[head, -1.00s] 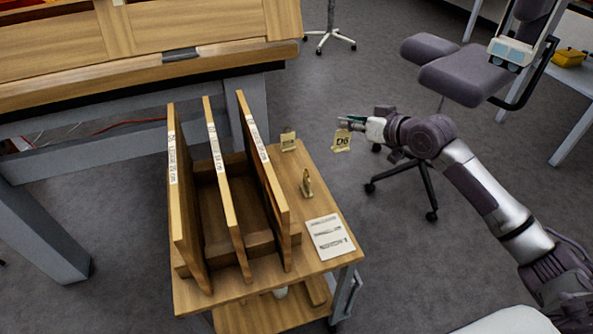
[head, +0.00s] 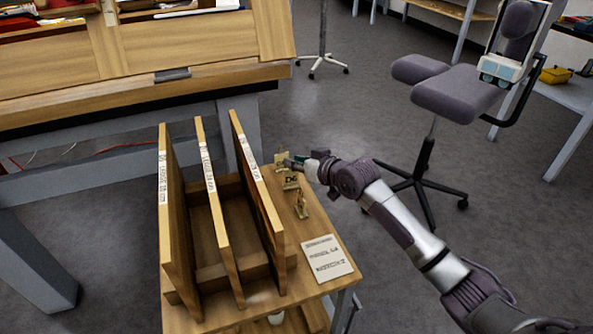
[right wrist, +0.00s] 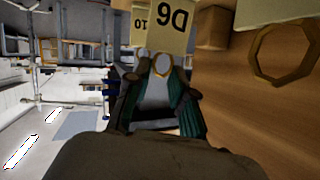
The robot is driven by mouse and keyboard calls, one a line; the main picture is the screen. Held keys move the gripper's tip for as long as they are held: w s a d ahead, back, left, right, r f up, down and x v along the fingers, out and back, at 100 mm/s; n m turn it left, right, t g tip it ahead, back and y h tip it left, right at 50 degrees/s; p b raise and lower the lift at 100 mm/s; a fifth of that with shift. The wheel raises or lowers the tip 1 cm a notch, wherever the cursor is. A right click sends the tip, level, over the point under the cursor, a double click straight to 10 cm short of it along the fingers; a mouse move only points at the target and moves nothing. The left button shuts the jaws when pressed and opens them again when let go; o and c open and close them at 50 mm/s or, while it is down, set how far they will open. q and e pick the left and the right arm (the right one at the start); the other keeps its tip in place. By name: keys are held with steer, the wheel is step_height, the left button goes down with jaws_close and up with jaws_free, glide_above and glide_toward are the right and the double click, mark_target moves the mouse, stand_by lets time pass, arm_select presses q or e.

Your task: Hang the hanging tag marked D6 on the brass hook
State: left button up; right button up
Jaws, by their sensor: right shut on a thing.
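The tan tag marked D6 (head: 290,182) hangs from my right gripper (head: 294,162), which is shut on its top end. In the right wrist view, the tag (right wrist: 168,22) shows upside down beyond the fingertips (right wrist: 162,66). Its lettering is readable. The tag is above the wooden cart's top, near its far right edge. A small brass looped piece (head: 301,207) stands on the cart just nearer than the tag; its loop (right wrist: 284,54) also shows in the right wrist view. I cannot tell surely whether it is the hook. My left gripper is out of view.
Another tan tag (head: 281,158) is just behind D6, partly covered in the right wrist view. Tall wooden dividers (head: 256,185) rise left of the gripper. A printed card (head: 326,259) lies on the cart top (head: 303,287). An office chair (head: 455,85) stands at right.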

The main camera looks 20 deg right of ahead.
steer(key=shift+f, duration=0.8)
steer(key=shift+s+f, duration=0.15)
steer(key=shift+f, duration=0.15)
jaws_close()
steer(key=o, duration=0.9)
jaws_free()
steer(key=shift+d+f, duration=0.1)
steer(key=shift+f, duration=0.1)
steer(key=shift+o, duration=1)
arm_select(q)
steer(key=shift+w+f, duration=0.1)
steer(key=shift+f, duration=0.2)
arm_select(e)
steer(key=shift+r, duration=0.1)
